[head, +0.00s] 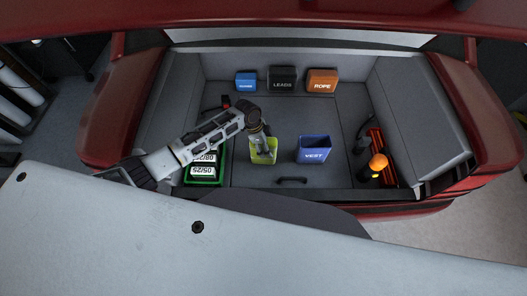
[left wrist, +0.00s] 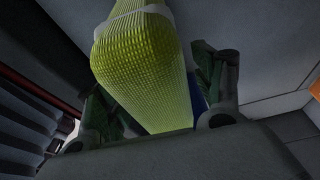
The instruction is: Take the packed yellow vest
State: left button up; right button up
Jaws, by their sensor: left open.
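The packed yellow vest (head: 264,157), a bright yellow-green bundle, rests on the grey trunk floor left of a blue bin marked VEST (head: 314,155). My left gripper (head: 262,142) is over it, pointing down, and covers part of it. In the left wrist view the vest (left wrist: 150,70) shows a ribbed, mesh-like surface with a pale band. It lies between the two spread fingers of my open left gripper (left wrist: 160,98). I cannot tell whether either finger touches it. My right gripper is not in view.
A green crate (head: 205,182) with labelled boxes stands left, under my left arm. Blue, black LEADS and orange ROPE bins (head: 322,86) line the back. A red tool (head: 376,140) and an orange-topped lamp (head: 377,163) are right. A handle (head: 291,180) lies in front.

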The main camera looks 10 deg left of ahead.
pick_arm(q)
jog(key=shift+f, duration=0.25)
dwell(0.7)
jog(key=shift+c, duration=0.4)
jog(key=c, duration=1.4)
